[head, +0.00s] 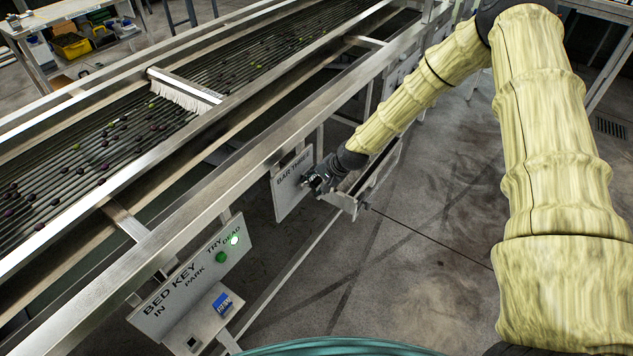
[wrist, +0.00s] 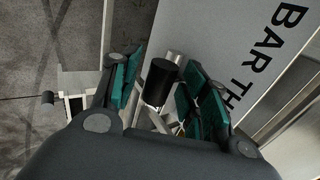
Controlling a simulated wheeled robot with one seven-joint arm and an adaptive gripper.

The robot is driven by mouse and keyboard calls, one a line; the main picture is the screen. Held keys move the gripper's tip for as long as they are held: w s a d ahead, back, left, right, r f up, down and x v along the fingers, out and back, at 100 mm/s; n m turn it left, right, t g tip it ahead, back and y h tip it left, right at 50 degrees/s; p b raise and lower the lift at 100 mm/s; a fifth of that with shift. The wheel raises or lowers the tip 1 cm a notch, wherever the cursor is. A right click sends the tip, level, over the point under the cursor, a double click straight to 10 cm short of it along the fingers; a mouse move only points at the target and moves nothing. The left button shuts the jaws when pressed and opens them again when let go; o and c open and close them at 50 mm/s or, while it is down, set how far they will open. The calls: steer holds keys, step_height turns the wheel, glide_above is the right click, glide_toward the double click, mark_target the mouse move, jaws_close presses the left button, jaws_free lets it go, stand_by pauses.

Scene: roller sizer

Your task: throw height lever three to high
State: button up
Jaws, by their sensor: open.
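A grey panel marked "BAR THREE" (head: 293,182) hangs below the sizer's side rail in the head view. In the wrist view this panel (wrist: 230,50) fills the upper right, with only "BAR TH" readable. A black cylindrical knob on a pale metal bar, apparently the lever handle (wrist: 160,82), shows in the wrist view. My gripper (wrist: 157,88) is open, with its green-padded fingers on either side of the knob. The right pads look close to the knob; I cannot tell whether they touch. In the head view my gripper (head: 318,182) is at the panel's right edge and hides the lever.
A metal trough (head: 360,190) lies just beside my gripper. A "BED KEY" panel (head: 190,280) with a green button and lit lamp is at the lower left. Rollers (head: 60,175) carry small dark fruit. Bare concrete floor (head: 420,270) lies right of the machine.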

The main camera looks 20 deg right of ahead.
steer(key=shift+c, duration=0.4)
jaws_close()
